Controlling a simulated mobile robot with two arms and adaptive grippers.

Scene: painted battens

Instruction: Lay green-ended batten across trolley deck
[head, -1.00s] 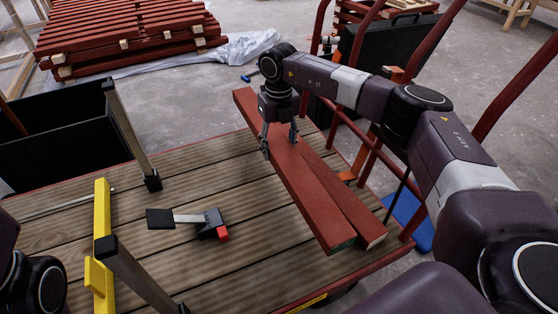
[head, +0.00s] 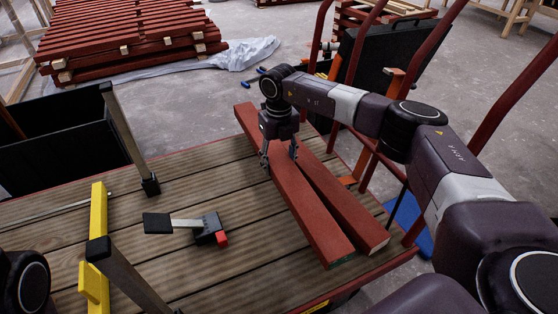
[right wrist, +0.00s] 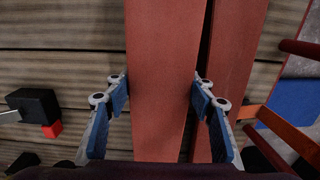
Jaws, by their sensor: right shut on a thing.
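The green-ended batten (head: 297,192) is long and red, with a dark green near end. It lies over the right part of the trolley deck (head: 185,265), slanting from far left to near right. My right gripper (head: 279,160) is shut on it towards its far end, one finger on each side. In the right wrist view the blue pads (right wrist: 160,97) flank the batten. A second red batten (head: 350,215) lies close along its right side. I cannot tell whether the held batten touches the deck. My left gripper is out of view.
A black-and-red clamp (head: 208,228) lies mid-deck. Red trolley rails (head: 365,150) rise at the right. A stack of red battens (head: 130,40) is at the back.

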